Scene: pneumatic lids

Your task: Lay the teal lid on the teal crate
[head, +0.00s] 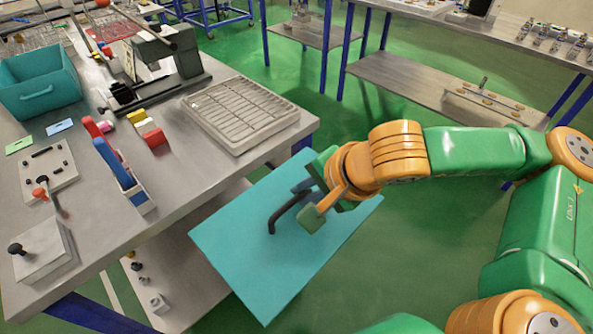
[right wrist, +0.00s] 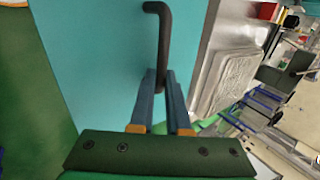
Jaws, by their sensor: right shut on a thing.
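The teal lid (head: 262,262) is a flat square panel with a black bar handle (head: 287,213) on its face. It hangs tilted in the air beside the right edge of the table in the head view. My right gripper (head: 310,200) is shut on the lid's handle. In the right wrist view the fingers (right wrist: 163,92) close at the lower end of the handle, with the lid (right wrist: 100,50) behind. The teal crate (head: 42,88) stands open at the top on the table's far left, well away from the lid. My left gripper is not in view.
On the table (head: 215,165) are a wire-rack tray (head: 240,112), a dark grey machine (head: 160,70), a blue tool holder (head: 120,175), coloured blocks (head: 147,128) and a lever plate (head: 47,170). A second table (head: 540,50) stands back right. Green floor lies between.

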